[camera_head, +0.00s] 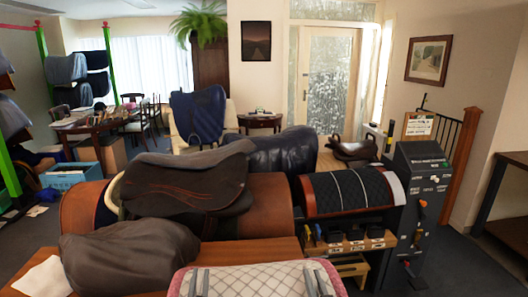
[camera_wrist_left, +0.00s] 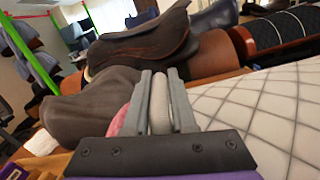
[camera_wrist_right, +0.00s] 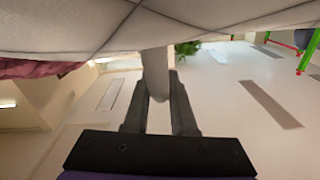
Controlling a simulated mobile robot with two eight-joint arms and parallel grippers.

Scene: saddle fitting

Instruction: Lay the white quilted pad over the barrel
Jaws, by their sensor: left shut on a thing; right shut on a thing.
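The white quilted pad (camera_head: 255,281) with a pink border is at the bottom centre of the head view, held near me. My left gripper (camera_head: 198,284) is shut on its left part; the left wrist view shows a fold between the fingers (camera_wrist_left: 160,105). My right gripper (camera_head: 318,284) is shut on its right part; the right wrist view shows white cloth between the fingers (camera_wrist_right: 157,85). The brown barrel (camera_head: 268,207) lies beyond the pad, apart from it. A dark brown saddle (camera_head: 185,185) sits on the barrel's left and middle part.
A dark cover (camera_head: 130,255) lies on the wooden table (camera_head: 225,252) at the near left. A black quilted roll (camera_head: 348,192) lies right of the barrel. A dark control stand (camera_head: 418,200) is at the right. A blue pad (camera_head: 198,115) stands behind.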

